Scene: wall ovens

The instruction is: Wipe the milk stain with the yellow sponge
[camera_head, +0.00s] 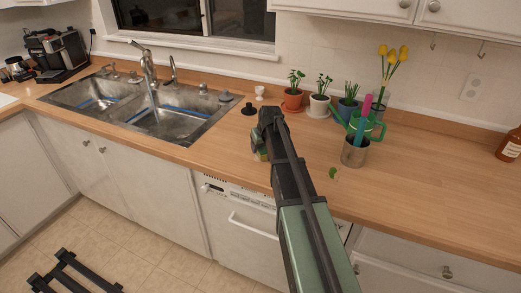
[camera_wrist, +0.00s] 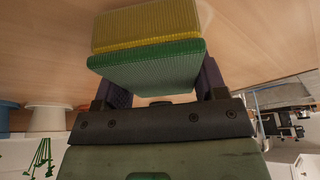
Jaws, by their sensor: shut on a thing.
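The yellow sponge (camera_wrist: 147,25) has a green layer and fills the top middle of the wrist view. My gripper (camera_wrist: 160,78) is shut on it, with a dark finger at each side of the green layer. In the head view, my gripper (camera_head: 262,148) is over the wooden counter, right of the sink, and mostly hides the sponge. Only a small yellowish bit of the sponge (camera_head: 263,156) shows there. I cannot tell whether the sponge touches the counter. I cannot make out a milk stain in either view; my arm covers part of the counter.
The counter (camera_head: 430,180) has free room at the right. Potted plants (camera_head: 319,104) stand behind my gripper, with a metal cup (camera_head: 354,152) holding coloured items to its right. A white egg cup (camera_head: 259,93) and a black stopper (camera_head: 249,109) are near the sink (camera_head: 170,125).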

